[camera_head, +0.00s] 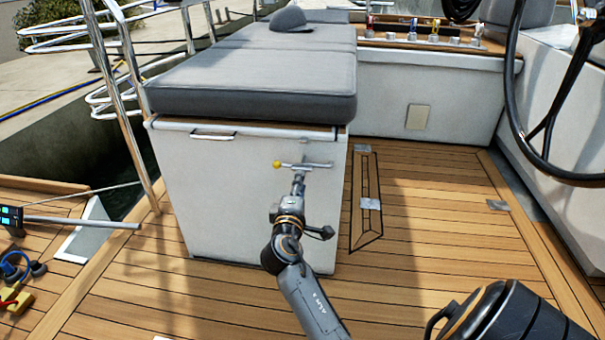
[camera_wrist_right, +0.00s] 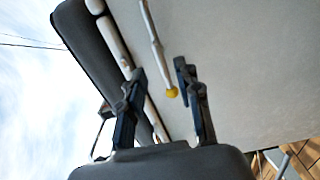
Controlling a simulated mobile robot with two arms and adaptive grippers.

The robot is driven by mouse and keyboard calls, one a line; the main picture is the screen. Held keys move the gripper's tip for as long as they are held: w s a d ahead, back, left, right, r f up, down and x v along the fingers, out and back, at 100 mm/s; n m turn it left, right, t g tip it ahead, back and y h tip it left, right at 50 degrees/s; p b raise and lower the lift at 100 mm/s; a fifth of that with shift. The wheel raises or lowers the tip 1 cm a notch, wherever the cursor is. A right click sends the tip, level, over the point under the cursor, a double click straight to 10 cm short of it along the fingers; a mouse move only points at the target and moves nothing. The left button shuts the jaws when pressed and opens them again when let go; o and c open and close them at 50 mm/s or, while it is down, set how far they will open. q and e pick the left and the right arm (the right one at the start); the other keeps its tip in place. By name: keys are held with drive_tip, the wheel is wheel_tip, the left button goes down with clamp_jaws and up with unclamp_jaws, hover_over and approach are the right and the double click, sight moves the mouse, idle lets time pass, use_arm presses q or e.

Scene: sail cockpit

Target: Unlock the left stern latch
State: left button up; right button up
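The latch (camera_head: 318,166) is a thin metal bar with a yellow knob at its left end, lying roughly level on the front of the white stern locker (camera_head: 215,200). My right gripper (camera_head: 298,180) is in front of it, just below the bar. In the right wrist view the gripper (camera_wrist_right: 160,72) is open, and the latch's yellow tip (camera_wrist_right: 172,92) shows between its two fingers. I cannot tell whether a finger touches the bar. My right arm and gripper hide part of the locker front. My left gripper is not in view.
A grey cushion (camera_head: 255,85) tops the locker, with a metal handle (camera_head: 212,135) below its edge. A steel rail (camera_head: 118,90) stands at the left. A steering wheel (camera_head: 515,105) is at the right, and a dark cylinder (camera_head: 515,318) at bottom right. Teak deck (camera_head: 440,235) lies open between.

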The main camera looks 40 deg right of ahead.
drive_tip(key=shift+v, duration=2.3)
